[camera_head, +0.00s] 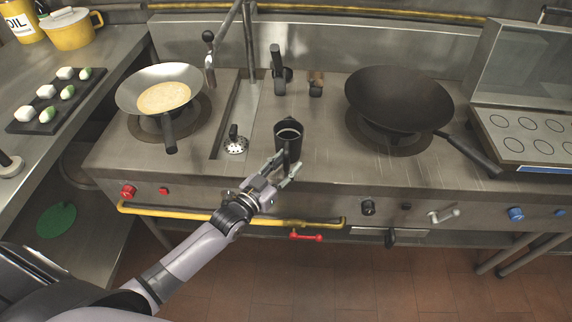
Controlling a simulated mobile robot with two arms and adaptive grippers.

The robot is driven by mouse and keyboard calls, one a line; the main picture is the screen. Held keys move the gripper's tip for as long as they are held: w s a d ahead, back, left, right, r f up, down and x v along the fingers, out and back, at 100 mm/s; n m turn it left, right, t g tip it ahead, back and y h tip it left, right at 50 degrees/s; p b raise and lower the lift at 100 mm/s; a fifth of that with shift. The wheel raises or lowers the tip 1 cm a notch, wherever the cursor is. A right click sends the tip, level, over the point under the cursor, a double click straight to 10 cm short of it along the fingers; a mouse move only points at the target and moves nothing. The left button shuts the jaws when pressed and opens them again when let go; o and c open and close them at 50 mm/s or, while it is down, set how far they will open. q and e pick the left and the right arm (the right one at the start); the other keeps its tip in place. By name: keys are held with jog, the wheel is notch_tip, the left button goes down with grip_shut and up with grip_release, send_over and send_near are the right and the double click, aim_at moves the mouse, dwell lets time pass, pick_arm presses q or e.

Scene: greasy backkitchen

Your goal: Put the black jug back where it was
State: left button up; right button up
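The black jug (289,133) stands upright on the steel stove top between the two burners, near the front edge. My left gripper (287,163) is just in front of the jug, at its near side. Its two fingers are spread, with the jug's lower near side, where a handle seems to be, between or just beyond the tips. I cannot tell if they touch it. My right gripper is not in view.
A light wok (130,92) holding a pancake-like disc sits on the left burner. A dark wok (398,97) is on the right burner, its handle pointing front right. A tap (248,45) rises behind the sink drain. A yellow rail (170,213) runs along the front.

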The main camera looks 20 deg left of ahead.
pick_arm(q)
jog(key=shift+r, duration=0.2)
jog(key=v, duration=1.2)
jog(key=shift+b, duration=0.4)
jog(key=shift+f, duration=0.1)
jog(key=s+a+f+g+y, duration=0.1)
jog(key=s+a+f+g, duration=0.2)
jog(key=f, duration=0.8)
jog(key=s+f+n+g+y, duration=0.1)
jog(key=s+f+g+y, duration=0.3)
jog(key=f, duration=0.7)
jog(key=s+a+f+g+h, duration=0.15)
jog(key=s+f, duration=0.45)
jog(key=f, duration=0.6)
jog(key=s+d+f+g, duration=0.1)
jog(key=s+f, duration=0.3)
jog(key=s, duration=0.4)
jog(key=s+d+f+g+y, duration=0.1)
jog(key=s+f+g, duration=0.3)
jog(key=s, duration=0.4)
jog(key=s+d+f+g, duration=0.1)
jog(key=s+f+g, duration=0.1)
jog(key=s+f, duration=0.3)
jog(key=s, duration=0.3)
jog(key=shift+d+f+g+y, duration=0.35)
jog(key=shift+d+f, duration=0.05)
